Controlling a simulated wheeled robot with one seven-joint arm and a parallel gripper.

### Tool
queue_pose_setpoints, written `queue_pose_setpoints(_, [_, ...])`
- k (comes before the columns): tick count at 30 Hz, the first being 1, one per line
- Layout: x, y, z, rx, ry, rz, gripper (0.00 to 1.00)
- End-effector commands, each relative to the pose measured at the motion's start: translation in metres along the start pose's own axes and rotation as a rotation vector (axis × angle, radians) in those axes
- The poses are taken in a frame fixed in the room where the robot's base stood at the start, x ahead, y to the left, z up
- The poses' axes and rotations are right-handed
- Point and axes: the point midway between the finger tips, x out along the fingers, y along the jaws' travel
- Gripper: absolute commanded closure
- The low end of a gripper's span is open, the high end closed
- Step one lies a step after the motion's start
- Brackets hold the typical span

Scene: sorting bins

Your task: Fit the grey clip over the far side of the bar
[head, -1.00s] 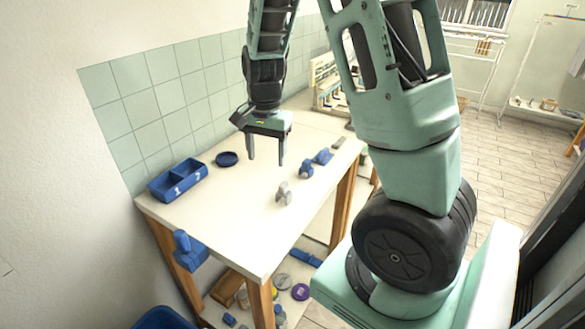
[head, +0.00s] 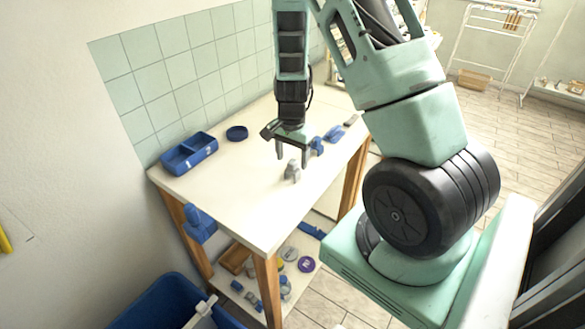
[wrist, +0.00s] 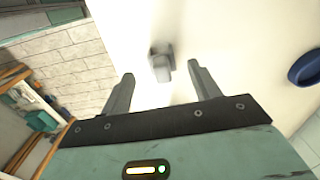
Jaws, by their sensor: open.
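The grey clip (head: 291,171) stands on the white tabletop, and it also shows in the wrist view (wrist: 161,64), just beyond and between the fingertips. My gripper (head: 293,158) is open and empty, pointing down just above and behind the clip. Its two fingers also show apart in the wrist view (wrist: 160,76). I see no clear contact between fingers and clip. A blue bracket-like part (head: 200,223) hangs at the table's left front edge. I cannot tell for sure which thing is the bar.
A blue two-compartment tray (head: 189,153) and a round blue dish (head: 237,133) stand at the table's back left. Blue parts (head: 334,133) lie behind my gripper. A blue bin (head: 165,302) is on the floor. The table's front left is clear.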

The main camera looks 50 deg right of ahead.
Motion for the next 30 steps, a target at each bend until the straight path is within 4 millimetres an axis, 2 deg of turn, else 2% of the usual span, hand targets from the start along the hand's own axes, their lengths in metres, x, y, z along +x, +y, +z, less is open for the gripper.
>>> queue_pose_setpoints(4, [0.009,0.000,0.000,0.000,-0.002,0.003,0.38])
queue_pose_setpoints(15, [0.050,-0.001,-0.001,-0.001,-0.002,0.001,0.38])
queue_pose_setpoints(23, [0.053,-0.002,-0.001,-0.001,0.000,-0.001,0.38])
queue_pose_setpoints(24, [0.053,-0.002,-0.001,-0.001,-0.001,-0.001,0.44])
queue_pose_setpoints(28, [0.053,-0.002,-0.001,-0.001,-0.001,-0.001,0.80])
queue_pose_setpoints(29, [0.053,-0.002,-0.001,-0.001,-0.001,-0.001,0.86])
queue_pose_setpoints(30, [0.053,-0.002,-0.001,-0.001,-0.001,-0.001,0.86])
